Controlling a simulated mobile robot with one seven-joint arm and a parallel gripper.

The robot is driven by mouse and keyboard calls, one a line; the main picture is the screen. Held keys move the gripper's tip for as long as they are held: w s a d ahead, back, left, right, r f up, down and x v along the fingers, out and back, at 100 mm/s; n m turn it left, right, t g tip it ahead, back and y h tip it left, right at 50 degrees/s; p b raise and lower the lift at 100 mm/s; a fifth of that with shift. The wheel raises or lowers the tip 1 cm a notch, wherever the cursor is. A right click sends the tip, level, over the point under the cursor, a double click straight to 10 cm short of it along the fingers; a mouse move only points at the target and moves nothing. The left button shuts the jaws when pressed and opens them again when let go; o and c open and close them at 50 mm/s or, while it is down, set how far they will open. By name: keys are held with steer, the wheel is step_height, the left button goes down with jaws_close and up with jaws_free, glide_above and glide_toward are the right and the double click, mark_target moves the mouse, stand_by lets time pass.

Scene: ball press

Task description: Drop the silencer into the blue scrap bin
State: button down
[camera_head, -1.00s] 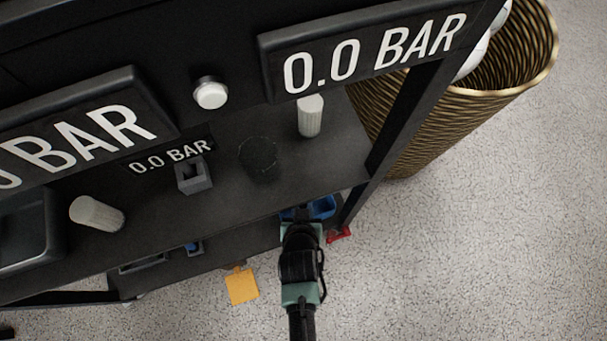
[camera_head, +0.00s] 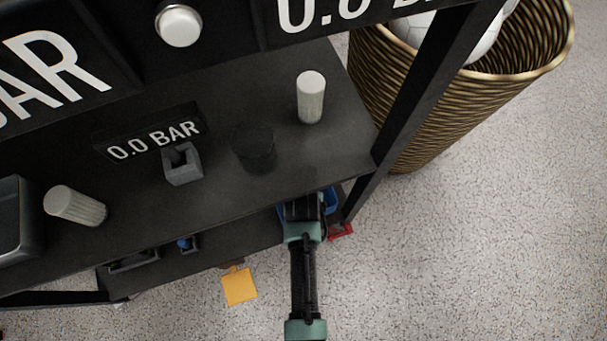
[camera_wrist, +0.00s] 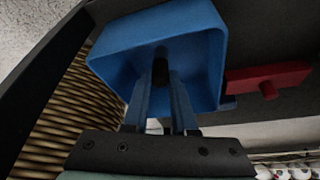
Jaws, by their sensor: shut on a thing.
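My gripper (camera_wrist: 161,92) is shut on a small dark cylinder, the silencer (camera_wrist: 160,68), held between the fingertips in the wrist view. The blue scrap bin (camera_wrist: 198,38) is open towards the wrist camera, and the fingertips and silencer appear in front of its opening. I cannot tell how far inside they are. In the head view the bin (camera_head: 330,199) shows only partly, on the lower shelf under the bench edge. My gripper (camera_head: 303,205) reaches in there. The fingertips and silencer are hidden in that view.
The upper bench (camera_head: 225,205) overhangs the bin, with a dark post at its right. A red part (camera_head: 341,231) sits beside the bin. A wicker basket (camera_head: 440,125) with balls stands right. A yellow plate (camera_head: 239,287) shows lower left. The floor in front is open.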

steer(key=shift+f, duration=0.3)
steer(key=shift+f, duration=0.5)
steer(key=c, duration=0.7)
jaws_free()
steer(key=shift+r, duration=0.15)
steer(key=shift+w+r, duration=0.1)
steer(key=shift+r, duration=0.25)
steer(key=s+r+p, duration=0.1)
steer(key=s+p, duration=0.1)
steer(key=s, duration=0.2)
steer(key=s+r+p, duration=0.1)
steer(key=s+p, duration=0.1)
steer(key=s, duration=0.2)
steer(key=s+a+r+p, duration=0.1)
steer(key=s+p, duration=0.1)
steer(key=s, duration=0.3)
steer(key=shift+s, duration=0.1)
